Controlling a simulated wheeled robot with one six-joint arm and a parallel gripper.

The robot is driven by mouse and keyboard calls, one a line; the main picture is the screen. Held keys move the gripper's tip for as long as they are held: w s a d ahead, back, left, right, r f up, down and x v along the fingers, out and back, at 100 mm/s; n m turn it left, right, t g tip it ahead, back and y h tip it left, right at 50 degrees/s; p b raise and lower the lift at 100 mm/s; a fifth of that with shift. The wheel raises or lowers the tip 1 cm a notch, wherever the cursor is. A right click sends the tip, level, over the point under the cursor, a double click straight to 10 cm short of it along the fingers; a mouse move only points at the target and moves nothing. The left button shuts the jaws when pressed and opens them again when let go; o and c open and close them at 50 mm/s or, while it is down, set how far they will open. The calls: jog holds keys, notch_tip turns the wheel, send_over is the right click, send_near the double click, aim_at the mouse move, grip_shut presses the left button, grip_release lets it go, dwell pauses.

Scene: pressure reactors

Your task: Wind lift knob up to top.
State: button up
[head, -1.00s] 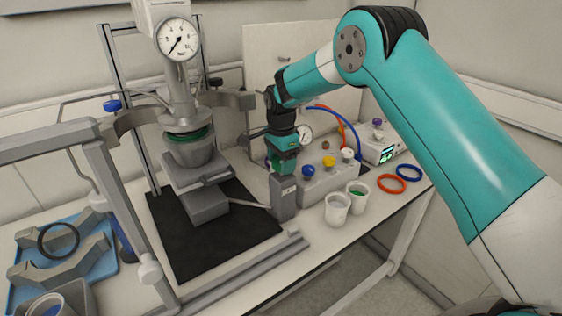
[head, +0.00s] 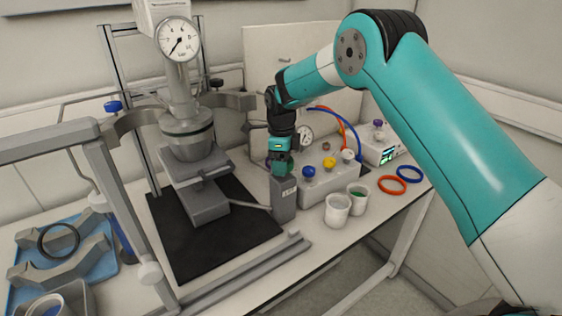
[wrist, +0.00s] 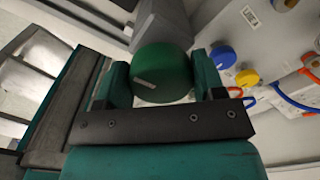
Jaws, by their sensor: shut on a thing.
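The green lift knob (wrist: 162,72) sits on top of the grey lift post (head: 284,199), with a short pale mark on its face. My gripper (head: 283,166) comes down from above and is shut on the knob, one finger on each side in the wrist view. The grey reactor vessel (head: 190,150) stands on the lift platform (head: 203,167), up against the head flange (head: 187,122). No gap or green ring shows between vessel and head.
A dial gauge (head: 178,38) sits above the reactor. Grey clamp halves (head: 236,101) stand apart at its sides. A valve block with blue (head: 309,171) and yellow knobs is right of the post, with two white cups (head: 338,209) in front.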

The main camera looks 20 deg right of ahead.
dwell(0.3)
jog(key=o, duration=0.9)
jog(key=shift+o, duration=0.2)
jog(key=shift+r, duration=0.15)
notch_tip(320, 180, up, 17)
jog(key=b, duration=0.2)
jog(key=shift+r, duration=0.1)
